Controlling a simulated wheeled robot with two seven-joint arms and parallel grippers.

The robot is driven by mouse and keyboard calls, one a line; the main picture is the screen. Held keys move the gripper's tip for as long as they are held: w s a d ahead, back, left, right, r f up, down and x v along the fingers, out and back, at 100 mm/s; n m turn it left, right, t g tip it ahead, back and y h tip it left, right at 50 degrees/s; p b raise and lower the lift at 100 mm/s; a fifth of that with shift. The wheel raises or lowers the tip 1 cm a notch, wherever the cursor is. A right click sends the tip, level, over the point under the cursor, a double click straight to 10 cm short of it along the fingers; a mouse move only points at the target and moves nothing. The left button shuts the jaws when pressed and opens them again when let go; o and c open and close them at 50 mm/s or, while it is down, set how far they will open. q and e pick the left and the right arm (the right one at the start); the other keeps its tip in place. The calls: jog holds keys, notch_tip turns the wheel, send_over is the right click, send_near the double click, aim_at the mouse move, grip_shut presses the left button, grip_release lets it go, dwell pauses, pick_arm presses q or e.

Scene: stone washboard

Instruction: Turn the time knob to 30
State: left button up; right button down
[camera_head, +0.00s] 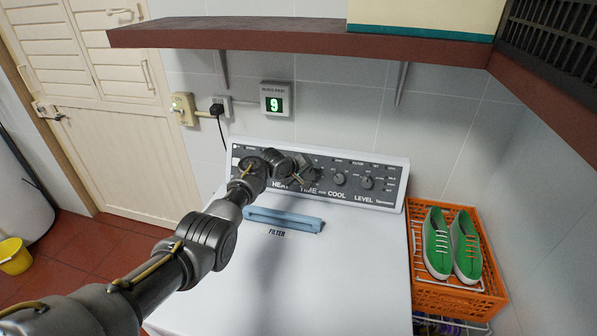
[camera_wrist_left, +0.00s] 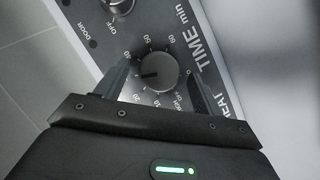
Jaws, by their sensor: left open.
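The time knob (camera_wrist_left: 157,71) is a round dark grey dial on the dryer's slanted panel, labelled TIME min. In the left wrist view it sits between the two fingers of my left gripper (camera_wrist_left: 157,78), which is open, with one finger on each side. I cannot tell whether the fingers touch it. The knob's dark mark points to the left in that view; the number it meets is too small to read surely. In the head view my left gripper (camera_head: 302,174) is at the panel above the TIME label and largely hides the knob. My right gripper is not in view.
The control panel (camera_head: 385,198) has other knobs (camera_head: 339,179) to the right of my gripper. A blue filter handle (camera_head: 284,219) lies below on the white dryer top (camera_head: 340,270). An orange crate (camera_head: 455,300) with green shoes (camera_head: 437,245) stands right. A shelf (camera_head: 270,39) overhangs.

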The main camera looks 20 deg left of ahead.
pick_arm(q)
jog(key=shift+s+a+r, duration=0.15)
jog(key=shift+s+r, duration=0.15)
jog(key=v, duration=0.9)
jog(key=shift+s+a+p, duration=0.2)
jog(key=shift+s+p, duration=0.05)
jog(key=shift+p, duration=0.15)
